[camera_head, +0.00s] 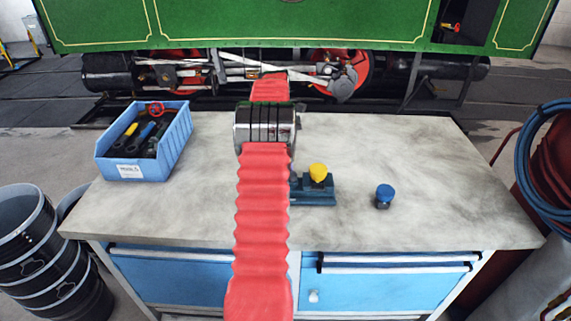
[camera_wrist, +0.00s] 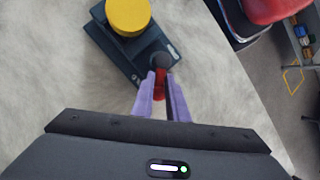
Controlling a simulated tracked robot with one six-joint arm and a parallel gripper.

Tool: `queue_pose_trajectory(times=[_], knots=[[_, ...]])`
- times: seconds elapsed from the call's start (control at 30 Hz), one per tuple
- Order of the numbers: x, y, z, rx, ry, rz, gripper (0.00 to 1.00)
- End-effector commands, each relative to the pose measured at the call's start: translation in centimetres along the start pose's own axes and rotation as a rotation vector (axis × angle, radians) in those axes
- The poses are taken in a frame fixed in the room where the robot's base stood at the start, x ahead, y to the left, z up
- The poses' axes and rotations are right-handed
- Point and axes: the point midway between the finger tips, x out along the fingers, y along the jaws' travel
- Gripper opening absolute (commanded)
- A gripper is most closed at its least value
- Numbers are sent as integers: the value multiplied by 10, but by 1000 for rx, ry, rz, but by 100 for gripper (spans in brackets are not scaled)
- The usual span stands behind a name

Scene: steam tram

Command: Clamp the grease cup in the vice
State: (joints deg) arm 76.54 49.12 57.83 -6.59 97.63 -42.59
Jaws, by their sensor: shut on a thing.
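A dark blue vice (camera_head: 316,197) stands on the bench, partly hidden behind my arm in the head view. A yellow-topped cup (camera_head: 318,174) sits upright at the vice's jaws; I cannot tell how tightly they hold it. In the wrist view the yellow top (camera_wrist: 128,15) is above the vice body (camera_wrist: 118,52). My gripper (camera_wrist: 160,80) is shut on a small red part, seemingly the vice handle (camera_wrist: 160,77), beside a dark round piece at the vice's end. My arm hides the gripper in the head view. A blue-topped cup (camera_head: 385,194) stands apart on the bench.
A blue bin (camera_head: 135,170) with tools stands at the bench's left. The right side of the bench top (camera_head: 440,180) is mostly clear. The green tram (camera_head: 240,25) stands behind the bench. Coiled hoses (camera_head: 545,160) are at the right, dark buckets (camera_head: 45,250) at the left.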

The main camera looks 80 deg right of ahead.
Motion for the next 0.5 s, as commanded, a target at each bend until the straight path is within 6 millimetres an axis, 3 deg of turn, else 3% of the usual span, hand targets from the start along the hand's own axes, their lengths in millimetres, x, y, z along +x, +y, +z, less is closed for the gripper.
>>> queue_pose_trajectory(times=[0.1,0.13,0.3,0.5], knots=[[0,2,-3,0,10,7,0],[0,2,-3,0,10,7,14],[0,2,-3,0,10,8,26],[0,2,-2,0,7,7,32]])
